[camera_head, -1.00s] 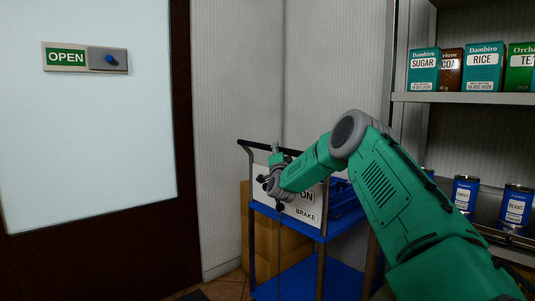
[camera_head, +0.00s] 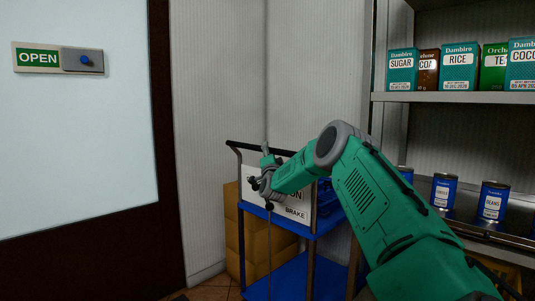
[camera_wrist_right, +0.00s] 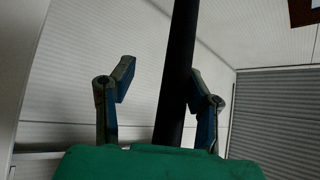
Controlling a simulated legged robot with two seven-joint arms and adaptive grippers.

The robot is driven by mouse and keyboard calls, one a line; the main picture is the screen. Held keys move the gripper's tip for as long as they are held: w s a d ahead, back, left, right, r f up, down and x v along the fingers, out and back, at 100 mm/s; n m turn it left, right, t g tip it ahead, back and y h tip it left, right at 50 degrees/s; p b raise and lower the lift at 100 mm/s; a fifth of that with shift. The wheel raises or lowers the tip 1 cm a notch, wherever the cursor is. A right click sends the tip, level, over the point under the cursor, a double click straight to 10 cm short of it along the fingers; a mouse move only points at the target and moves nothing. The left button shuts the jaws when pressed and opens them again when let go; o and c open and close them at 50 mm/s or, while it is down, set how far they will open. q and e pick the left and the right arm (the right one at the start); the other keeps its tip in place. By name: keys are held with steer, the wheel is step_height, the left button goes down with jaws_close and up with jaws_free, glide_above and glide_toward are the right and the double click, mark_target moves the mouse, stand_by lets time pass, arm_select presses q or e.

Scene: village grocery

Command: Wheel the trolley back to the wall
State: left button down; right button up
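The trolley (camera_head: 287,278) stands in the middle of the head view, with blue shelves, dark posts and a black handle bar (camera_head: 234,146) on top. A white panel (camera_head: 299,200) on it reads "BRAKE", and other lettering is partly hidden by my arm. My right gripper (camera_head: 262,180) is at the trolley's handle end, in front of the panel. In the right wrist view its two fingers are apart, with a dark bar (camera_wrist_right: 178,75) between them, nearer the right finger. I cannot tell whether they touch it. My left gripper is not in view.
Brown boxes (camera_head: 232,233) stand against the wall behind the trolley. A door with an "OPEN" sign (camera_head: 37,57) is at the left. Shelving (camera_head: 460,98) with cartons and blue cans is close on the right. A little tiled floor shows at the bottom.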

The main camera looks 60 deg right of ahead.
steer(key=shift+a+r, duration=0.1)
steer(key=shift+w+a+r, duration=0.1)
steer(key=shift+a, duration=0.25)
steer(key=v, duration=1.1)
steer(key=shift+s+f, duration=0.25)
steer(key=shift+f, duration=0.05)
